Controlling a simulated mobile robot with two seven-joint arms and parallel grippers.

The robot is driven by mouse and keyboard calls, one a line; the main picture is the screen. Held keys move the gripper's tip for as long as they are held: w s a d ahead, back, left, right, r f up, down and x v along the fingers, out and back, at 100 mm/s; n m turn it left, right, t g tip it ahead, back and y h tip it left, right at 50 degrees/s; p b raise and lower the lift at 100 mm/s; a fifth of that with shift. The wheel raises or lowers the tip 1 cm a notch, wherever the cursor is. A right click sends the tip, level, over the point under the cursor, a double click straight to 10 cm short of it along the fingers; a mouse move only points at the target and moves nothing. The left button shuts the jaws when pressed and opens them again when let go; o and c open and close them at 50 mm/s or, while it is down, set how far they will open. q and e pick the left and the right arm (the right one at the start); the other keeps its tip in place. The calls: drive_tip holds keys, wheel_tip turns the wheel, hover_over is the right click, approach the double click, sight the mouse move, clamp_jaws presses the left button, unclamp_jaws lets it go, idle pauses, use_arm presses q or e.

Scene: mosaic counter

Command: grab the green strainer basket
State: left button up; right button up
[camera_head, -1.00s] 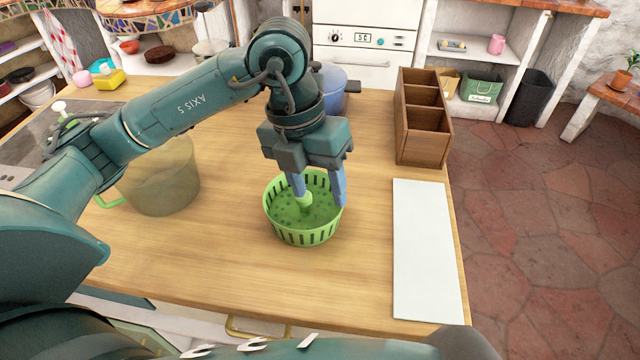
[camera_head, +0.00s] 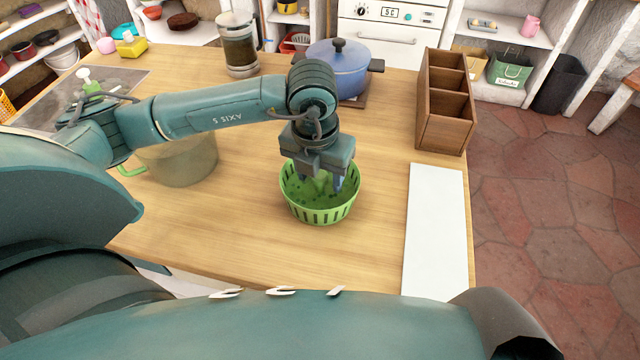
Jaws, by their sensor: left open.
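The green strainer basket (camera_head: 321,213) stands upright on the wooden counter, with slots around its wall and holes in its floor. A green post rises from its middle, partly hidden by my gripper. My left gripper (camera_head: 322,184) points down into the basket from above. Its fingers are open, lowered inside the rim around the central post, with the blue right finger near the basket's right wall. Whether the fingers touch the post cannot be seen. My right gripper is not in view.
A translucent pot (camera_head: 180,165) with a green handle stands left of the basket, under my arm. A blue lidded pot (camera_head: 340,72) and a wooden divided box (camera_head: 445,125) are behind. A white board (camera_head: 434,230) lies to the right. The counter before the basket is clear.

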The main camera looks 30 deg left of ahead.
use_arm(q)
drive_tip(key=shift+w+f, duration=0.15)
drive_tip(key=shift+f, duration=0.9)
clamp_jaws()
